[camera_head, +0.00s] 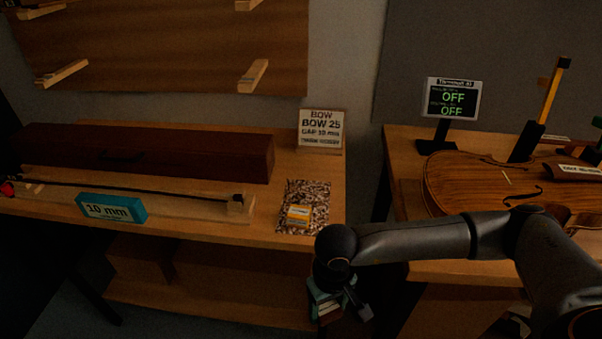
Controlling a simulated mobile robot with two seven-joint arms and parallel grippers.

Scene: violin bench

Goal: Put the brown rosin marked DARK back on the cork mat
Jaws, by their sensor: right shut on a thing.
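The speckled cork mat (322,190) lies at the right end of the left bench. A yellow-orange block (299,215) with a pale label sits on it; I cannot read the label. My right gripper (343,303) points down in front of the bench's front right corner, apart from the mat and nearer to me. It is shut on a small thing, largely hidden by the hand. Teal, reddish-brown and pale patches (328,308) show there, but I cannot tell which belong to the held thing, and no DARK mark is readable. My left gripper is not in view.
A bow lies on a wooden rest behind a teal "10 mm" block (112,208), before a long brown case (150,155). A gap separates this bench from the right one, with a violin (460,180) and display (451,98).

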